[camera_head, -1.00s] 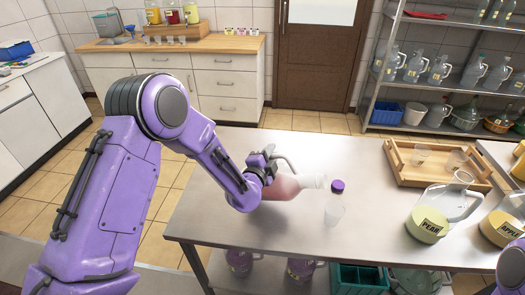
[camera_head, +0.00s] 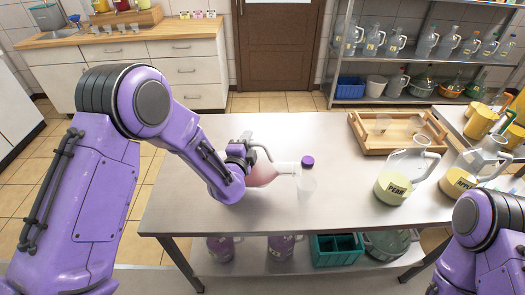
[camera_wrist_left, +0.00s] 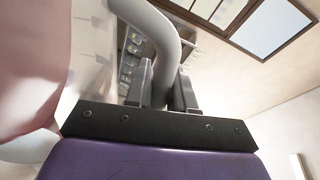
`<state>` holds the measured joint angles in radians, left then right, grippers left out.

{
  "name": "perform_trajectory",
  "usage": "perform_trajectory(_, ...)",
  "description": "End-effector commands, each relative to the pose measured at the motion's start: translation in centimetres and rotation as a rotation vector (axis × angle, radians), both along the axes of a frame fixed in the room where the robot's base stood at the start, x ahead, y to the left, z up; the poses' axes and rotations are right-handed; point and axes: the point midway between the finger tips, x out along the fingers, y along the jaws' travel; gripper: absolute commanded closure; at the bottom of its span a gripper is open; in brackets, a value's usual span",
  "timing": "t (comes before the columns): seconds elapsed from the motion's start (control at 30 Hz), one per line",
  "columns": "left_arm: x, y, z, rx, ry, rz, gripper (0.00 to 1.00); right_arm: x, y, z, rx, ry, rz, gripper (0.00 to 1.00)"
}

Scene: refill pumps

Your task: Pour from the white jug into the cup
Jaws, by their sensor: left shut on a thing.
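The white jug (camera_head: 264,175) is translucent and holds pink liquid. It lies tipped almost on its side above the table, its mouth pointing right toward the cup. My left gripper (camera_head: 247,153) is shut on its pale curved handle; the left wrist view shows the handle (camera_wrist_left: 168,45) between the two fingers (camera_wrist_left: 163,88). The clear cup (camera_head: 307,187) stands upright on the table just right of the jug's mouth. A purple cap (camera_head: 307,161) shows right above the cup's rim; what it sits on is unclear. I cannot see a stream of liquid. My right gripper is out of view.
A wooden tray (camera_head: 362,136) with clear cups is at the back right. A jug labelled PEAR (camera_head: 393,188) and another labelled APPLE (camera_head: 461,183) stand on the right. The table's front middle (camera_head: 290,220) is bare. Shelves with several jugs stand behind.

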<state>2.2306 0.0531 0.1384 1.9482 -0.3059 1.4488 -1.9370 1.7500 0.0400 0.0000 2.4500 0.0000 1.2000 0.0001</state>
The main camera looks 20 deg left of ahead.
Motion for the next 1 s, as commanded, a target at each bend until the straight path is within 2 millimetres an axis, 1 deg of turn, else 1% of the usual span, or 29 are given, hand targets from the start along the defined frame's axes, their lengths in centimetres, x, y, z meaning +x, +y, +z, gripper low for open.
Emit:
perform_trajectory(0.03, 0.1, 0.0, 0.2, -0.001, -0.005, 0.0, 1.0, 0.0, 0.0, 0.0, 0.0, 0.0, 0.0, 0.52)
perform_trajectory(0.4, 0.1, 0.0, 0.2, 0.0, -0.005, 0.0, 1.0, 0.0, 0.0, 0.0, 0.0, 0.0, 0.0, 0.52)
perform_trajectory(0.67, 0.3, -1.0, 0.4, 0.071, -0.002, -0.002, 1.0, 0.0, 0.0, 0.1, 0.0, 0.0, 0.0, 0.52)
perform_trajectory(0.77, 0.3, -0.9, 0.4, 0.075, -0.001, 0.0, 1.0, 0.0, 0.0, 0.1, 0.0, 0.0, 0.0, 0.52)
perform_trajectory(1.0, 0.3, -1.5, 1.5, 0.124, 0.001, 0.0, 1.0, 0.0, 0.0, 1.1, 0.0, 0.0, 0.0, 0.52)
